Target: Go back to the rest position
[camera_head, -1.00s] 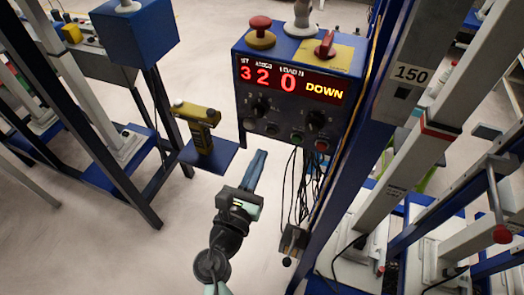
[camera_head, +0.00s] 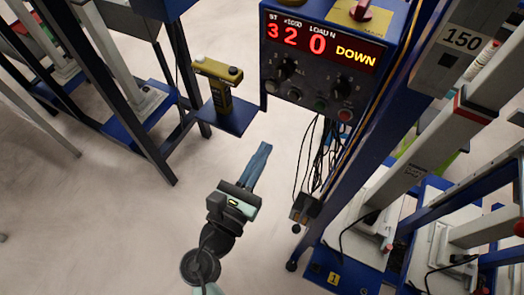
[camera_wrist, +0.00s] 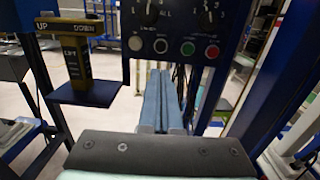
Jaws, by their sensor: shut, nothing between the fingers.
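My gripper (camera_head: 258,164) points up and away from me in the head view, with its two blue fingers together and nothing between them. It hangs over the bare floor, below and left of the control box (camera_head: 318,62). The box's red display reads 320 and a yellow DOWN. In the wrist view my gripper (camera_wrist: 160,85) shows its fingers side by side, below the control box's row of buttons (camera_wrist: 160,45). The fingers appear apart from the box and the small shelf.
A yellow UP/DOWN handset (camera_head: 220,85) stands on a small blue shelf (camera_head: 232,117) left of the box. Black cables (camera_head: 318,160) hang under the box. Blue and grey frames (camera_head: 440,125) crowd the right side. The floor (camera_head: 110,230) at the lower left is clear.

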